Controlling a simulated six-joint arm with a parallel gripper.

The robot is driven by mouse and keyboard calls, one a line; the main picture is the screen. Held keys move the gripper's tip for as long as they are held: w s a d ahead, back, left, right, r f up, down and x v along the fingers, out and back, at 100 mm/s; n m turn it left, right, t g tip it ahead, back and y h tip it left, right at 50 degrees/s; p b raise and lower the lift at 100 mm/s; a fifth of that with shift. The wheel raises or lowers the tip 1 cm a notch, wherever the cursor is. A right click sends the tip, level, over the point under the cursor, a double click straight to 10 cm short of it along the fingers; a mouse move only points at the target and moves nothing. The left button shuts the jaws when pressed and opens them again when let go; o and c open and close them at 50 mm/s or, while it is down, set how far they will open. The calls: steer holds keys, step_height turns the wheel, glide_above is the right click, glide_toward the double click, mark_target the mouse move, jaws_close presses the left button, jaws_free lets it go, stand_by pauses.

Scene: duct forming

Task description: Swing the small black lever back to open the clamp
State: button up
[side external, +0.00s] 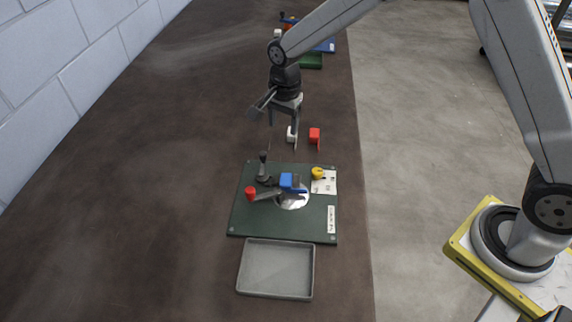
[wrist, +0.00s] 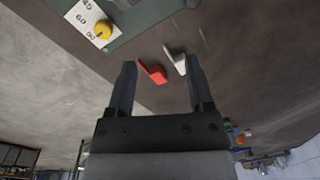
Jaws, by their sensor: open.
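The small black lever (side external: 263,165) stands roughly upright at the back left of a green plate (side external: 245,223) in the side external view. On the plate, a blue block (side external: 287,180) sits over a pale round disc (side external: 291,203), beside a grey arm with a red knob (side external: 250,194). Which parts belong to the clamp is hard to tell. My gripper (side external: 284,128) hangs behind the plate, apart from the lever. In the wrist view my gripper (wrist: 160,68) is open and empty, its fingers spread wide. The lever cannot be made out there.
A white piece (side external: 291,134) and a red piece (side external: 314,134) stand behind the plate, close to my gripper. A yellow knob (side external: 317,173) sits by a white scale card (side external: 324,186). A grey tray (side external: 276,291) lies in front. The bench left of the plate is clear.

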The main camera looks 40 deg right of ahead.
mark_target(262, 153)
steer(key=w+a+m, duration=0.1)
steer(key=w+a+f+m, duration=0.2)
steer(key=w+m, duration=0.1)
steer(key=shift+a+f+g, duration=0.15)
steer(key=shift+a+g, duration=0.15)
steer(key=shift+a, duration=0.05)
steer(key=shift+f, duration=3.85)
jaws_close()
